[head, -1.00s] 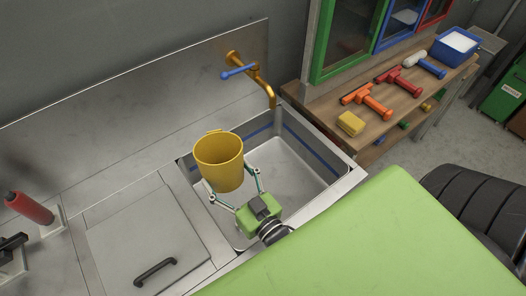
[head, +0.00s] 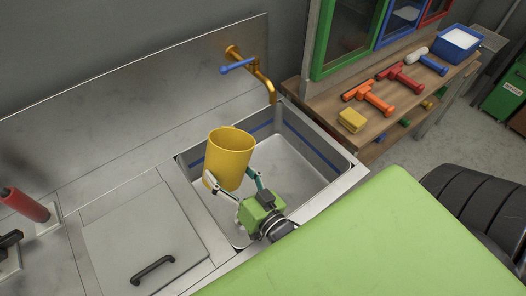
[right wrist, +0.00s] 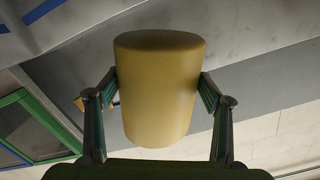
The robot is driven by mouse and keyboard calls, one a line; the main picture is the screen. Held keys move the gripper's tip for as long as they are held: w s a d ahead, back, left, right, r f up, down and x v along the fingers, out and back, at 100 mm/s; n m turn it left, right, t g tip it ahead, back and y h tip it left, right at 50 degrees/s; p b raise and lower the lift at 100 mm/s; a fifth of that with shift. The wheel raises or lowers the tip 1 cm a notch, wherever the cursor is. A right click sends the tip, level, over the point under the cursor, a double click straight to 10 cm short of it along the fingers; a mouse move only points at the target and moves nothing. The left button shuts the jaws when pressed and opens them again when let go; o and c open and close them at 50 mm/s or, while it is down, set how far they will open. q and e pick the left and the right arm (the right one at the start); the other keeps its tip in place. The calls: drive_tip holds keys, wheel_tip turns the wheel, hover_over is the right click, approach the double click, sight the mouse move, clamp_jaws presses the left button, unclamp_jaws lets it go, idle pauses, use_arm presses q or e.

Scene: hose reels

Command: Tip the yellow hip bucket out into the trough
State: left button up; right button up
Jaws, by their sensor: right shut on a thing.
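The yellow hip bucket (head: 228,160) is in my right gripper (head: 232,180), which is shut on its sides. In the right wrist view the bucket (right wrist: 158,95) sits between the two fingers of my right gripper (right wrist: 158,85), one on each side. My left gripper is not in view.
A brass tap (head: 262,80) with a blue lever stands behind the trough. A steel lid with a black handle (head: 153,270) lies to its left. A wooden bench (head: 400,115) at right holds a yellow sponge (head: 352,120) and several tools.

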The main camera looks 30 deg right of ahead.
drive_tip(key=shift+d+m, duration=0.1)
drive_tip(key=shift+m, duration=0.2)
drive_tip(key=shift+d+f+m+b, duration=0.1)
drive_tip(key=shift+f+m+b, duration=0.1)
drive_tip(key=shift+m+b, duration=0.15)
drive_tip(key=shift+w+d+f+m+b, duration=0.1)
drive_tip(key=shift+d+f+m+b, duration=0.1)
drive_tip(key=shift+f+m+b, duration=0.35)
drive_tip(key=shift+w+d+f+m+b, duration=0.1)
drive_tip(key=shift+d+f+m+b, duration=0.1)
drive_tip(key=shift+f+b, duration=0.3)
wheel_tip(320, 180, down, 3)
drive_tip(key=m+g+y+b, duration=0.1)
drive_tip(key=m+b, duration=0.3)
drive_tip(key=b, duration=0.1)
drive_tip(key=shift+a+f+b, duration=0.1)
drive_tip(key=shift+b, duration=0.2)
drive_tip(key=shift+m, duration=0.5)
drive_tip(key=shift+r+m+b, duration=0.2)
drive_tip(key=shift+m+b, duration=0.2)
drive_tip(key=shift+b, duration=0.15)
drive_tip(key=shift+w+d+m+y+b, duration=0.1)
drive_tip(key=shift+d+m+y+b, duration=0.25)
drive_tip(key=shift+d, duration=0.25)
drive_tip(key=shift+d+m+b, duration=0.3)
drive_tip(key=shift+m+b, duration=0.05)
